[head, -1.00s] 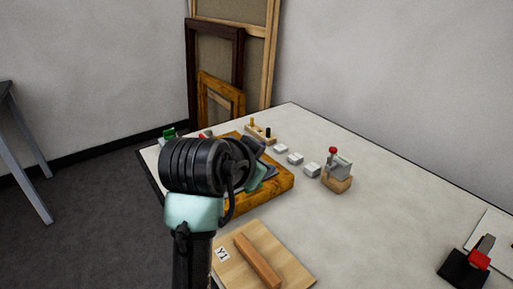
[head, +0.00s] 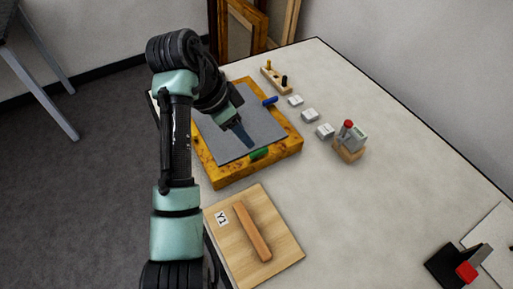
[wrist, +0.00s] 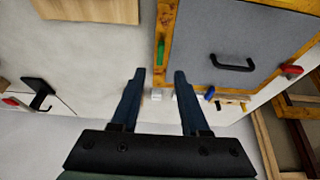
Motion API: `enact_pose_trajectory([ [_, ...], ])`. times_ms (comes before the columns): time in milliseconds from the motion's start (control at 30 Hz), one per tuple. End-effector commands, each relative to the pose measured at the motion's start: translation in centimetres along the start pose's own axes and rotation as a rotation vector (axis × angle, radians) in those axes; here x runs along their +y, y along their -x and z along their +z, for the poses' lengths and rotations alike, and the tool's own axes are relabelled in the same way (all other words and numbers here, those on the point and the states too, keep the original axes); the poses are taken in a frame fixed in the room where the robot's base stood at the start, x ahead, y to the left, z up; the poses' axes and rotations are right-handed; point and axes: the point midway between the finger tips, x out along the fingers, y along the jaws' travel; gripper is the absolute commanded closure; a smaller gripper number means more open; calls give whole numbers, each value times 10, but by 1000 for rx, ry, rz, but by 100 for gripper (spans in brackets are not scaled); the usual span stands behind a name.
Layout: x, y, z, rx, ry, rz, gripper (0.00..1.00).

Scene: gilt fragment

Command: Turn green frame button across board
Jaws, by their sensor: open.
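The green button (head: 259,153) sits on the near rail of the burl-wood frame (head: 231,176). It lies lengthwise along the rail, and it also shows in the wrist view (wrist: 161,52). A grey board (head: 215,137) lies inside the frame, with a black handle (wrist: 232,64) on it. My gripper (head: 243,138) is open and empty above the board, close to the green button. In the wrist view its two fingers (wrist: 160,76) point toward the frame, with the green button just ahead of them. The fingers appear apart from it.
A blue button (head: 270,101) and a red one (wrist: 291,70) lie across other rails. White blocks (head: 310,115), a red-topped tool on a wooden block (head: 348,152) and a peg stand (head: 276,78) are to the right. A Y1 board with a wooden bar (head: 252,232) lies in front.

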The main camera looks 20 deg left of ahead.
Motion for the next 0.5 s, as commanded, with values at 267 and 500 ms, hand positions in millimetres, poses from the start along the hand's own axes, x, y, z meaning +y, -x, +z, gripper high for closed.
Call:
enact_pose_trajectory([
  [267,1,-57,0,-1,1,3,55],
  [500,0,-83,0,0,1,0,55],
])
